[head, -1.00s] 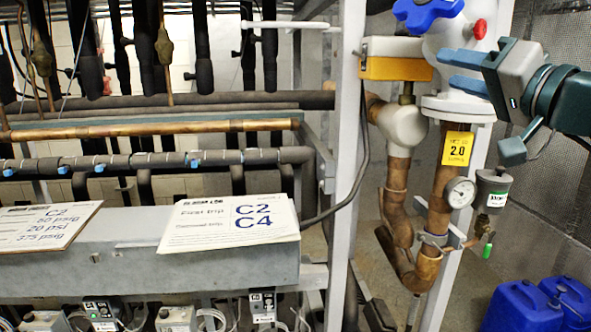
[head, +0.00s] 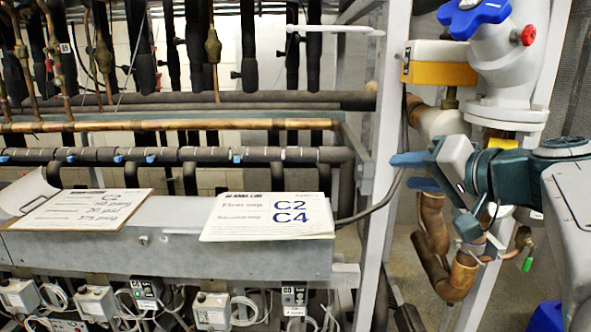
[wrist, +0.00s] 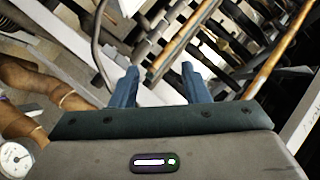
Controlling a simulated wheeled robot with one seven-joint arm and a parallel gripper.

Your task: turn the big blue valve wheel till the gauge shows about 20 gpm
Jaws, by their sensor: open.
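The big blue valve wheel (head: 472,14) sits on top of the white valve body at the upper right of the head view. My gripper (head: 412,172) is below and left of the wheel, in front of the pipes, apart from the wheel. Its blue fingers are open and empty; they also show in the wrist view (wrist: 157,88), with a gap between them. The round gauge (wrist: 16,158) shows partly at the lower left edge of the wrist view, too small to read. In the head view my arm hides the gauge.
A grey upright post (head: 385,165) stands just left of my gripper. A yellow-and-grey box (head: 438,66) and copper pipes (head: 432,225) are close by. A red knob (head: 528,35) is right of the wheel. A blue container (head: 546,318) stands on the floor at lower right.

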